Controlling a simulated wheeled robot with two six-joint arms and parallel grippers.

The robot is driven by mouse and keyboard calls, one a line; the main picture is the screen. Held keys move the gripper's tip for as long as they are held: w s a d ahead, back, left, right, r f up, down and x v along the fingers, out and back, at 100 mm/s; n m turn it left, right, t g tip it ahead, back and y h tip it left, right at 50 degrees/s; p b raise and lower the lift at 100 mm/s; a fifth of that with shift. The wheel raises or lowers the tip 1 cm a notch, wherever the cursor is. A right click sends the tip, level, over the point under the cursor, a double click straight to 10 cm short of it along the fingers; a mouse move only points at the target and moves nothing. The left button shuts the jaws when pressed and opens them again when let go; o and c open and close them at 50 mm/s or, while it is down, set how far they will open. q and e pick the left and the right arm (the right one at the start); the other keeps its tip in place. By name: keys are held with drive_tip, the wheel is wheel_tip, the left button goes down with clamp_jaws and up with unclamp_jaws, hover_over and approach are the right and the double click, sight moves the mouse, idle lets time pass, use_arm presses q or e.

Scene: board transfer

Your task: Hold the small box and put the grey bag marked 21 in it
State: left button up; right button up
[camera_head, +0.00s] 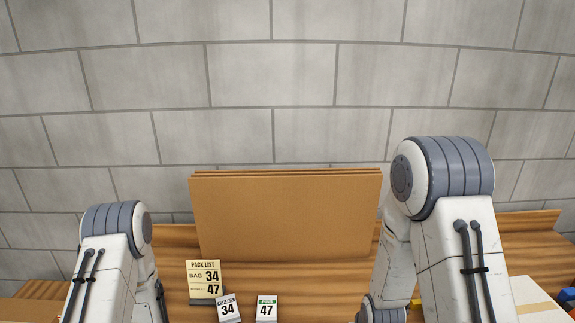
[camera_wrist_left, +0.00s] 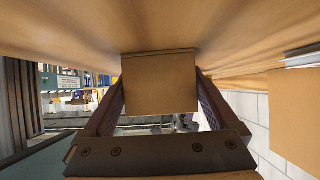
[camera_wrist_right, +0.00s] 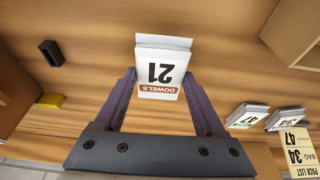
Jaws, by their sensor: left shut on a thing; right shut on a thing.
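In the right wrist view my right gripper (camera_wrist_right: 160,80) is shut on the pale grey bag marked 21 (camera_wrist_right: 163,71), which has a brown DOWELS band and shows upside down. The bag is between the fingers over the wooden table; its height is hard to tell. In the left wrist view my left gripper (camera_wrist_left: 160,88) is shut on a plain brown cardboard piece (camera_wrist_left: 160,84), which looks like a wall of the small box. The rest of that box is not clear. In the head view both grippers are below the picture; only my arms show.
Bags marked 34 (camera_head: 228,309) and 47 (camera_head: 266,309) lie on the table (camera_head: 180,290) by a pack list card (camera_head: 204,282). A stack of cardboard sheets (camera_head: 287,218) stands at the back. A dark block (camera_wrist_right: 51,53) and a yellow block (camera_wrist_right: 49,101) lie at the right wrist view's left.

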drive_tip(key=s+a+r+n+g+y, duration=0.1)
drive_tip(key=a+r+n, duration=0.3)
drive_tip(key=a+n, duration=0.3)
drive_tip(key=s+a+r+n+g+y, duration=0.15)
drive_tip(key=a+r+n, duration=0.25)
drive_tip(key=a, duration=0.5)
drive_tip(key=s+r+n, duration=0.2)
drive_tip(key=s+n, duration=0.3)
drive_tip(key=n, duration=0.2)
drive_tip(key=shift+g+y, duration=0.45)
drive_tip(key=shift+s+d+x, duration=0.1)
drive_tip(key=shift+d+x, duration=0.05)
drive_tip(key=shift+x, duration=1.1)
drive_tip(key=shift+s+d+x, duration=0.1)
drive_tip(key=shift+x, duration=1.1)
drive_tip(key=shift+f, duration=1.05)
